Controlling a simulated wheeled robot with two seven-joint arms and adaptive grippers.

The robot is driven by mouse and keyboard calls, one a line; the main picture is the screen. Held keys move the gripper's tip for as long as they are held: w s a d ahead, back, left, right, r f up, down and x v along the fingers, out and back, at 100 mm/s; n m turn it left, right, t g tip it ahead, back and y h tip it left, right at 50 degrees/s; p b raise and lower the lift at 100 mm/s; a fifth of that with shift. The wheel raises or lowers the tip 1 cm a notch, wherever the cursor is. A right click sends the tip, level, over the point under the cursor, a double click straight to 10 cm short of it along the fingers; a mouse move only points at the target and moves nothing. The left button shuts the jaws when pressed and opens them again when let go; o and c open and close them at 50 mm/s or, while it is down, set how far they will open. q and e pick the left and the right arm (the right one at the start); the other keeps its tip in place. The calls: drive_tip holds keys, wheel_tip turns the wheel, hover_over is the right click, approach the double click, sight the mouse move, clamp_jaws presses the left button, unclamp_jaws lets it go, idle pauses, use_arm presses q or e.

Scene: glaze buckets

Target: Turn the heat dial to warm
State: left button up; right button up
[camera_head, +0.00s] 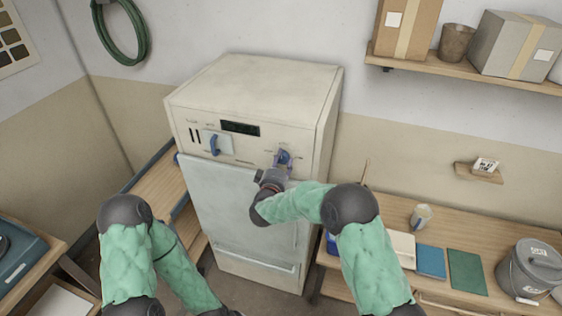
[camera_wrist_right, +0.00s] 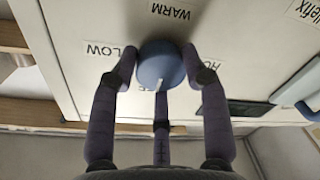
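The heat dial is a round blue knob on the upper right of the cream kiln-like cabinet's front (camera_head: 250,92). In the right wrist view the dial (camera_wrist_right: 160,66) appears upside down, with a white pointer mark on the side away from the WARM label (camera_wrist_right: 171,12). The LOW label (camera_wrist_right: 98,49) is to its left there, and a partly hidden label starting with HO is to its right. My right gripper (camera_head: 281,165) has fingers on both sides of the dial, apparently touching it, and a third finger beneath. My left gripper is out of view below the head picture.
A blue latch handle (camera_head: 214,145) and a dark display (camera_head: 240,128) sit left of the dial. A pale door (camera_head: 225,200) is below. A bench (camera_head: 480,225) with a lidded grey bucket (camera_head: 530,268) and coloured tiles stands to the right. A shelf (camera_head: 470,75) holds boxes above.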

drive_tip(key=shift+m+b, duration=0.4)
drive_tip(key=shift+b, duration=0.2)
drive_tip(key=m+b, duration=0.4)
drive_tip(key=b, duration=0.1)
drive_tip(key=m+b, duration=0.4)
drive_tip(key=b, duration=0.1)
drive_tip(key=shift+f+m+t+h, duration=0.15)
drive_tip(key=shift+m+t+h, duration=0.15)
drive_tip(key=shift+h, duration=0.1)
drive_tip(key=m+h+b, duration=0.1)
drive_tip(key=m+b, duration=0.7)
drive_tip(key=shift+m+b, duration=0.35)
drive_tip(key=shift+m, duration=0.05)
drive_tip(key=m+b, duration=0.3)
drive_tip(key=m, duration=0.2)
drive_tip(key=shift+a+h+b, duration=0.1)
drive_tip(key=shift+h+b, duration=0.2)
drive_tip(key=shift+b, duration=0.05)
drive_tip(key=m+b, duration=0.3)
drive_tip(key=m, duration=0.1)
drive_tip(key=shift+m, duration=0.4)
drive_tip(key=m+g+b, duration=0.1)
drive_tip(key=m+b, duration=0.2)
drive_tip(key=m, duration=0.1)
drive_tip(key=shift+m+h, duration=0.4)
drive_tip(key=m+b, duration=0.2)
drive_tip(key=m, duration=0.2)
drive_tip(key=shift+m+g+b, duration=0.3)
drive_tip(key=shift+m+b, duration=0.1)
